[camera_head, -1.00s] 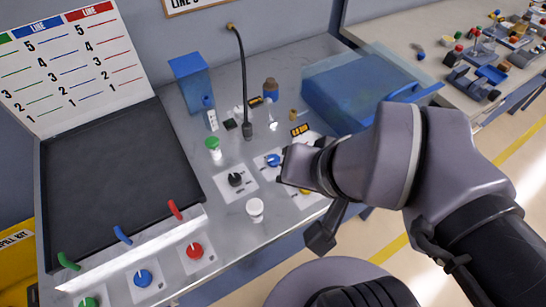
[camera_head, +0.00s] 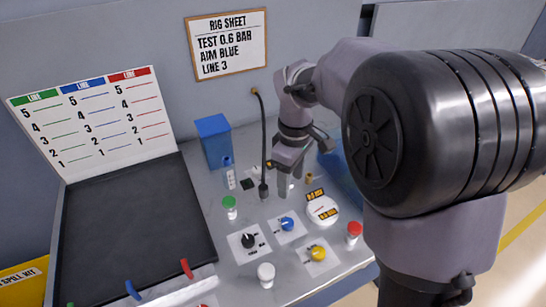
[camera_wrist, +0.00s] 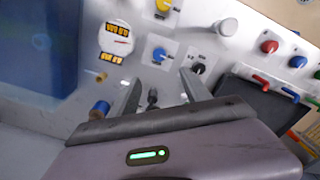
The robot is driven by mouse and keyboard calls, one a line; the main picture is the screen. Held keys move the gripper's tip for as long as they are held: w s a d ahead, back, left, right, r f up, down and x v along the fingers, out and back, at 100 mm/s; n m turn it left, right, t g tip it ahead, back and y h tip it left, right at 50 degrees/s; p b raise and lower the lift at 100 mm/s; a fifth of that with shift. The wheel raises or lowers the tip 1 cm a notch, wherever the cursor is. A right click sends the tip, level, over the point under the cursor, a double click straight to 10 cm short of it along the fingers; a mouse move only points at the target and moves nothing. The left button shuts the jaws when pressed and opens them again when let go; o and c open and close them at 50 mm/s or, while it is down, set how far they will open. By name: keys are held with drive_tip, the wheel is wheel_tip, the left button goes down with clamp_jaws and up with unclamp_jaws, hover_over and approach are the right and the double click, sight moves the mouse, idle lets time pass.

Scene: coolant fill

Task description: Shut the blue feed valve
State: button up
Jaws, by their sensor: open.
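Two blue knobs show. One blue knob (camera_head: 287,224) sits on a white plate mid-bench, between a black knob (camera_head: 248,240) and a yellow knob (camera_head: 318,253); it also shows in the wrist view (camera_wrist: 158,54). The other blue knob (camera_wrist: 297,62) is at the bench front by a red knob (camera_wrist: 269,46), near a blue lever (camera_head: 132,290) on the black tray's front edge. I cannot tell from labels which is the feed valve. My gripper (camera_head: 290,182) is open and empty, pointing down behind the mid-bench blue knob. Its fingers (camera_wrist: 160,88) are apart from both knobs.
A black hose (camera_head: 264,150) hangs just left of my gripper. The black tray (camera_head: 130,230) is empty.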

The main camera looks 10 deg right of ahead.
sight(288, 222)
wheel_tip(288, 222, down, 18)
drive_tip(key=b, duration=0.7)
drive_tip(key=shift+w+b, duration=0.1)
drive_tip(key=shift+b, duration=0.25)
drive_tip(key=shift+r, duration=0.1)
clamp_jaws()
